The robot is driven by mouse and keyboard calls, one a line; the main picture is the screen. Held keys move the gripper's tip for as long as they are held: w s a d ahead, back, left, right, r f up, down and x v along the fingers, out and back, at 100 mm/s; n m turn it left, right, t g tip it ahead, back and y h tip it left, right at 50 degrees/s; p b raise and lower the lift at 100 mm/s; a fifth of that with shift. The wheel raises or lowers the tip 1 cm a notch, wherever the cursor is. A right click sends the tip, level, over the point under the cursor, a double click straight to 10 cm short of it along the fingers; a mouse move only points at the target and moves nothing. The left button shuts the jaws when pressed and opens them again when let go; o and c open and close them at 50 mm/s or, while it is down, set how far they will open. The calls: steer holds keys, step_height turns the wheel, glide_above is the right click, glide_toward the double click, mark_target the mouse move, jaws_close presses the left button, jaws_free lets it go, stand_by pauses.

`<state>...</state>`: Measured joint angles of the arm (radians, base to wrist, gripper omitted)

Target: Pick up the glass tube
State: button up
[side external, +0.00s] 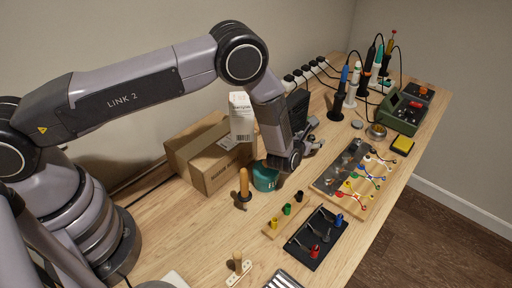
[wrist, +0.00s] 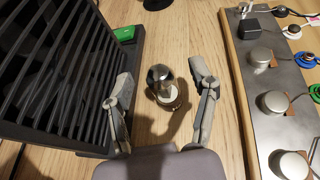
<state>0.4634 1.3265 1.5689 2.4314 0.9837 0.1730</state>
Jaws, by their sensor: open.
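A small glass tube (wrist: 162,82) with a dark, shiny top and a pale ring near its base stands on the wooden bench in the wrist view. My gripper (wrist: 168,84) is open, with one finger on each side of the tube and a visible gap to both. In the side external view my gripper (side external: 310,148) is low over the bench beside a black box. I cannot make out the tube there.
The black slatted box (wrist: 62,70) stands close by my left finger. A wood-edged metal board with round knobs (wrist: 275,103) lies to the right. In the side external view a cardboard box (side external: 212,158) and a teal container (side external: 265,178) are near my arm.

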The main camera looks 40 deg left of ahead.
steer(key=c, duration=0.9)
steer(key=shift+r, duration=0.1)
steer(key=shift+c, duration=0.2)
